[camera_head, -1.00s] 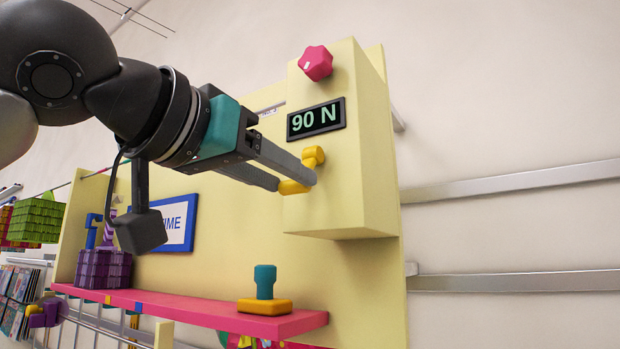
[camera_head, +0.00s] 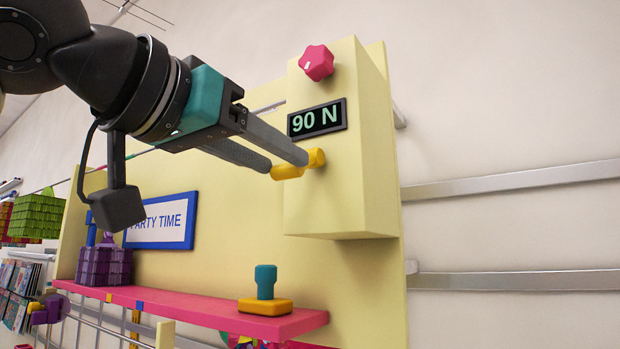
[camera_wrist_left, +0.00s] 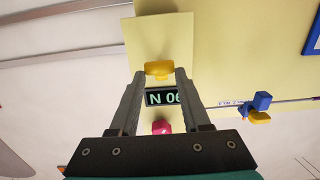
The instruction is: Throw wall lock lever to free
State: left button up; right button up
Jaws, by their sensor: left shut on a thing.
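The yellow lever (camera_head: 287,172) sits on the front of a pale yellow wall box (camera_head: 340,200), below a display (camera_head: 317,119) reading "90 N". It lies nearly level, pointing left from its pivot end. My left gripper (camera_head: 288,164) is shut on the lever, its two grey fingers reaching in from the left and partly covering it. My right gripper is in neither view.
A pink knob (camera_head: 316,63) is at the box's top. Below is a pink shelf (camera_head: 200,309) with a teal-and-yellow piece (camera_head: 265,290) and purple baskets (camera_head: 104,266). A "PARTY TIME" sign (camera_head: 161,221) hangs behind my arm. Metal rails (camera_head: 510,180) cross the wall at right.

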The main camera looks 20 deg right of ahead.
pick_arm(q)
jog(key=shift+a+r, duration=0.1)
jog(key=shift+r, duration=0.1)
jog(key=shift+s+a+r+p, duration=0.15)
jog(key=shift+s+r+p, duration=0.05)
jog(key=shift+r+p, duration=0.4)
jog(key=o, duration=1.2)
jog(key=shift+a+f, duration=0.1)
jog(key=shift+f, duration=0.05)
jog(key=shift+c, duration=0.2)
jog(key=shift+o, duration=0.2)
jog(key=shift+f, duration=0.1)
jog(key=v, duration=0.4)
jog(key=shift+b, duration=0.4)
